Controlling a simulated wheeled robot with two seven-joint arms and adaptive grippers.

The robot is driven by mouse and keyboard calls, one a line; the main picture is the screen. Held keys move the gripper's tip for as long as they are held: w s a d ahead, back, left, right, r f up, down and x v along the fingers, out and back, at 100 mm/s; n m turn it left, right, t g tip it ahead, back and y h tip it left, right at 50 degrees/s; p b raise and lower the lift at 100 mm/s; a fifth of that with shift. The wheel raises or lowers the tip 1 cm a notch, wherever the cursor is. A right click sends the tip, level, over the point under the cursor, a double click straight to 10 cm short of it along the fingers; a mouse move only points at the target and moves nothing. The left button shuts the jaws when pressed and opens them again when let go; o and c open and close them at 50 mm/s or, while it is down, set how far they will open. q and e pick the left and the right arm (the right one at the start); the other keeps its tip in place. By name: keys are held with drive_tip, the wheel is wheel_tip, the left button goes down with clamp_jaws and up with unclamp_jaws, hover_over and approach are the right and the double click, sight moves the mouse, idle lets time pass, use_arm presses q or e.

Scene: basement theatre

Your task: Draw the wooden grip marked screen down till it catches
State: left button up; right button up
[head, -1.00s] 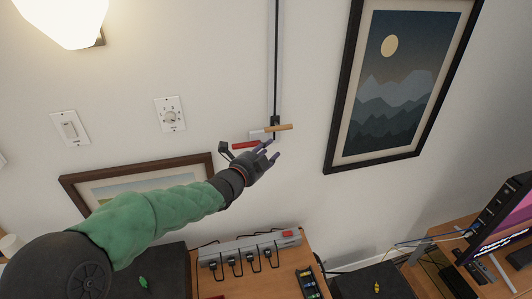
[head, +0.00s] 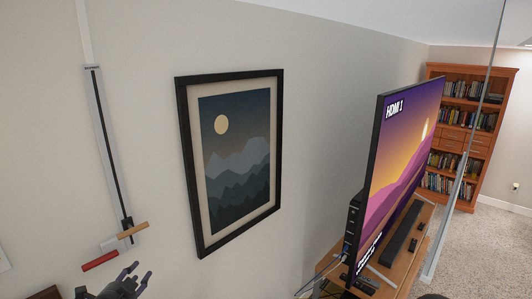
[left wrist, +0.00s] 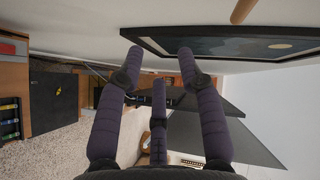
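A tan wooden grip (head: 133,229) sticks out sideways from the lower end of a tall grey rail (head: 103,150) with a dark slot on the wall. A red grip (head: 100,261) sits just below and left of it. I cannot read any marking on either grip. My left gripper (head: 140,272) is just below the wooden grip at the lower edge of the head view, its fingers spread and apart from it. The left wrist view shows the spread fingers (left wrist: 160,65) with nothing between them; the wooden grip (left wrist: 242,10) is at the top edge. My right gripper is out of view.
A framed mountain picture (head: 235,160) hangs right of the rail. A television (head: 400,170) stands on a wooden stand (head: 385,285) further right, with a bookcase (head: 465,130) beyond. The wall between rail and picture is bare.

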use_arm(q)
drive_tip(key=s+d+f+n+g+h, duration=0.1)
drive_tip(key=s+d+f+n+g, duration=0.2)
drive_tip(key=f, duration=0.7)
drive_tip(key=d+f+n+g+h, duration=0.1)
drive_tip(key=d+f+n+g, duration=0.15)
drive_tip(key=d+f, duration=0.45)
drive_tip(key=s+d+f+n+g+h, duration=0.15)
drive_tip(key=f+n, duration=0.25)
drive_tip(key=f, duration=0.8)
drive_tip(key=s+d+f+n+g+h, duration=0.1)
drive_tip(key=s+d+f+n+g, duration=0.3)
drive_tip(key=s+d+f, duration=0.55)
drive_tip(key=s+d+f+n+g, duration=0.4)
drive_tip(key=s+f, duration=0.3)
drive_tip(key=s, duration=0.5)
wheel_tip(320, 180, down, 14)
drive_tip(key=w+d+m+b, duration=0.1)
drive_tip(key=w+b, duration=0.1)
drive_tip(key=b, duration=1.3)
drive_tip(key=shift+w+d+b, duration=0.2)
drive_tip(key=shift+b, duration=0.2)
drive_tip(key=shift+o, duration=1.4)
drive_tip(key=shift+f+m, duration=0.2)
drive_tip(key=shift+m, duration=0.05)
drive_tip(key=shift+r, duration=0.1)
drive_tip(key=shift+c, duration=1.2)
drive_tip(key=shift+a, duration=0.15)
